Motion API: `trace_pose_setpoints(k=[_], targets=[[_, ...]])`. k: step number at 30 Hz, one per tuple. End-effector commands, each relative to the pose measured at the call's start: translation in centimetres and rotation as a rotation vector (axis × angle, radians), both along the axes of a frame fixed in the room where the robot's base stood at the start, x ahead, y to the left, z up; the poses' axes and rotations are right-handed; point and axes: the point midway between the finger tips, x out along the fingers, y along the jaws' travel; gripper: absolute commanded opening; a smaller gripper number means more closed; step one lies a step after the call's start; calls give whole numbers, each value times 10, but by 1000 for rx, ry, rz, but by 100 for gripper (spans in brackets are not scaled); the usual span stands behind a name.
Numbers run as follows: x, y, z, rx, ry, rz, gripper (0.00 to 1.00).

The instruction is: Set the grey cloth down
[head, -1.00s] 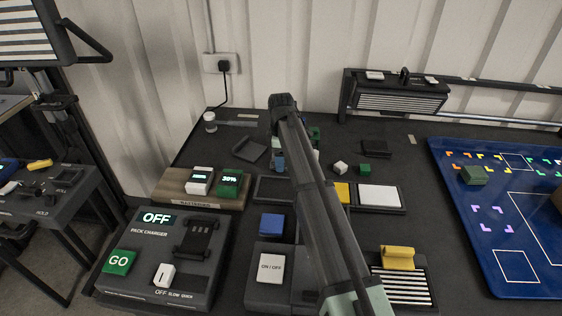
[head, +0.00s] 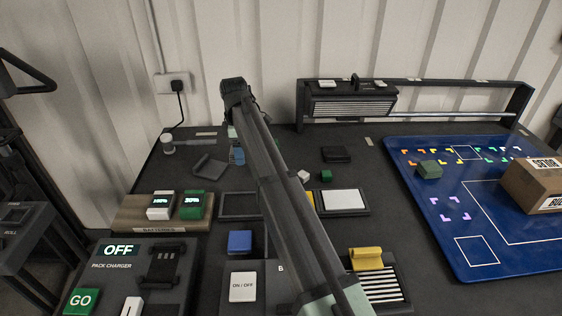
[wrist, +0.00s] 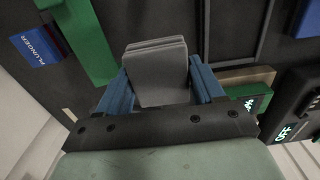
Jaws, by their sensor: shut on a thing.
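The grey cloth (wrist: 158,75) is a flat, layered light-grey piece between the two blue fingers of my gripper (wrist: 160,88) in the wrist view. My gripper is shut on it. In the head view, blue parts of my gripper (head: 237,153) show beside the dark arm, over the back left of the bench. The cloth cannot be made out there; the arm hides much of that spot. I cannot tell how high the cloth is above the bench.
A dark tilted holder (head: 210,165) stands left of my gripper. Battery blocks sit on a wooden stand (head: 130,222) nearer. The wrist view shows a blue plunger block (wrist: 42,47) and a green bar (wrist: 85,35). A blue mat (head: 480,262) with a carton (head: 530,180) is at right.

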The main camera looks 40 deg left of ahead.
Motion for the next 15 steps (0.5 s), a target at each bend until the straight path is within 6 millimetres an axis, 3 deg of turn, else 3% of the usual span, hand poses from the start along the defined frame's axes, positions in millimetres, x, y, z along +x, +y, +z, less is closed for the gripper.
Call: trace_pose_setpoints(k=[8, 11, 15], targets=[[6, -5, 6, 0, 0, -12, 39], [20, -16, 7, 0, 0, -42, 39], [55, -47, 8, 1, -1, -123, 39]])
